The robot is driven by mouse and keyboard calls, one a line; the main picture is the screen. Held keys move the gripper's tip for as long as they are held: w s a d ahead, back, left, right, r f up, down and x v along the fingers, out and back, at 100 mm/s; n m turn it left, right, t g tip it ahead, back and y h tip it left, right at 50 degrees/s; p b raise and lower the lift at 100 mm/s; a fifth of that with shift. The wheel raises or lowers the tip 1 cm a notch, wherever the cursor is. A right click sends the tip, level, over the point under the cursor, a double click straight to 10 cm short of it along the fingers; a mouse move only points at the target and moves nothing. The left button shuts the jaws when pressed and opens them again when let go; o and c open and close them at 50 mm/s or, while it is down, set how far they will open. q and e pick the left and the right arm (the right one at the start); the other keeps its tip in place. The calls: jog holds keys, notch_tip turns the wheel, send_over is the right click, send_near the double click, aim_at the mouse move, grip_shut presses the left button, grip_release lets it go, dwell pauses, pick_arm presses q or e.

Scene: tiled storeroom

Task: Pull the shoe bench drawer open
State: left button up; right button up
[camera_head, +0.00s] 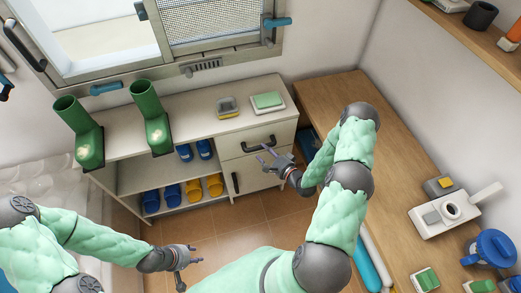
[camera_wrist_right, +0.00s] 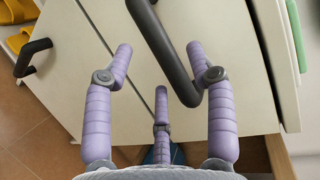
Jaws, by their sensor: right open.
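The pale shoe bench (camera_head: 195,107) stands under the window. Its drawer (camera_head: 280,132) is at the upper right of the front and looks flush with it, with a dark bar handle (camera_head: 259,145). My right gripper (camera_head: 272,160) is open in front of the drawer. In the right wrist view, the handle (camera_wrist_right: 165,45) runs between the spread purple fingertips of the right gripper (camera_wrist_right: 160,52), not clamped. The drawer front (camera_wrist_right: 225,28) lies behind it. My left gripper (camera_head: 190,266) is low over the floor, fingers apart and empty, away from the bench.
A cabinet door with a dark handle (camera_head: 235,183) is below the drawer; that handle (camera_wrist_right: 32,57) shows in the wrist view. Green boots (camera_head: 150,115) and two small boxes (camera_head: 267,101) stand on top. Blue and yellow shoes (camera_head: 193,192) fill the shelves. A wooden counter (camera_head: 395,165) borders the right.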

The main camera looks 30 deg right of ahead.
aim_at(260, 148)
jog(key=shift+b+x, duration=0.35)
jog(key=shift+x, duration=1.5)
grip_shut()
